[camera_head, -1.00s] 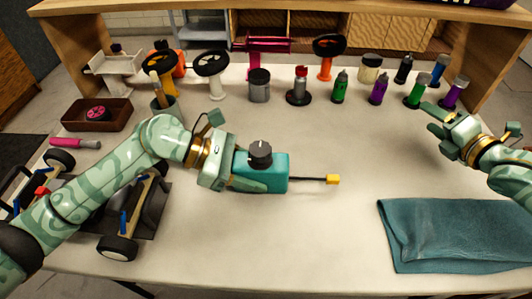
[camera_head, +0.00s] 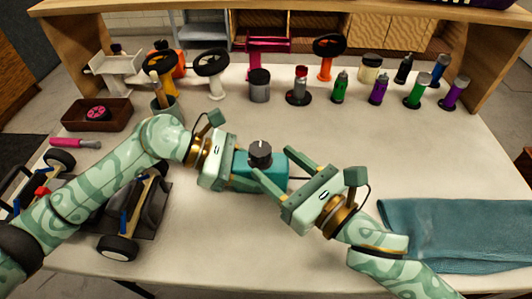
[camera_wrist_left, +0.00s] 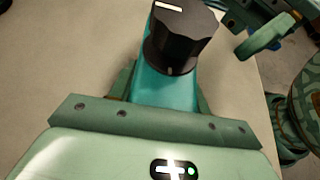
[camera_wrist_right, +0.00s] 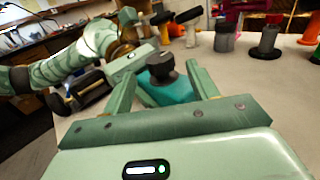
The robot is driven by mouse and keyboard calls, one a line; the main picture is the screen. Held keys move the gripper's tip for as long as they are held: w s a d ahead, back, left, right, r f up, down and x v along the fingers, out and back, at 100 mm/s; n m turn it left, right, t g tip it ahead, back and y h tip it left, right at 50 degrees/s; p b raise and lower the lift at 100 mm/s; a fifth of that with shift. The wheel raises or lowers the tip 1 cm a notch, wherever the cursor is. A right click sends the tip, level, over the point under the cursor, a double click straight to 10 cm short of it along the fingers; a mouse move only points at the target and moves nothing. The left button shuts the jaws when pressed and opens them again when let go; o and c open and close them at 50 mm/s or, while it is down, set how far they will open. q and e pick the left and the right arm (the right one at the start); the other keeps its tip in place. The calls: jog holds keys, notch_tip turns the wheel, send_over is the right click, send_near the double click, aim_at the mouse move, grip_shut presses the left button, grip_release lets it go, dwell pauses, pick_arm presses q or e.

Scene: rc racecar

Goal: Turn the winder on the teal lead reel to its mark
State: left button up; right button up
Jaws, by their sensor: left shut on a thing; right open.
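The teal lead reel (camera_head: 243,180) is a box with a black winder knob (camera_head: 260,149) on top. My left gripper (camera_head: 236,172) is shut on the reel from the left. My right gripper (camera_head: 271,163) is open, its fingers pointing at the winder from the lower right, one to each side but apart from it. In the left wrist view the winder (camera_wrist_left: 180,42) has a white line on its top, and a small pale mark shows by its base. The right wrist view shows the winder (camera_wrist_right: 161,68) between the open fingers. The yellow lead end is hidden behind my right gripper.
Bottles, pots and stands line the back, including a grey tin (camera_head: 259,88). A brown tray (camera_head: 97,116) is at the left, with a car chassis (camera_head: 130,222) below it. A teal cloth (camera_head: 470,235) lies right. The table right of centre is clear.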

aim_at(262, 161)
jog(key=shift+x, duration=1.95)
jog(key=shift+c, duration=0.3)
jog(key=c, duration=1)
jog(key=shift+o, duration=0.2)
jog(key=shift+s+a, duration=0.1)
jog(key=m+t+h, duration=0.2)
jog(key=h, duration=0.1)
jog(key=shift+s+a+f+m+t, duration=0.1)
jog(key=shift+a+m+t, duration=0.05)
jog(key=shift+m+t, duration=0.2)
jog(key=shift+a+m+t+h, duration=0.1)
jog(key=shift+m+t+h, duration=0.45)
jog(key=shift+m+h, duration=0.5)
jog(key=shift+a+m+t+h, duration=0.1)
jog(key=shift+m+t+h, duration=0.45)
jog(key=shift+h, duration=0.9)
jog(key=shift+m+h, duration=0.25)
jog(key=shift+h, duration=0.05)
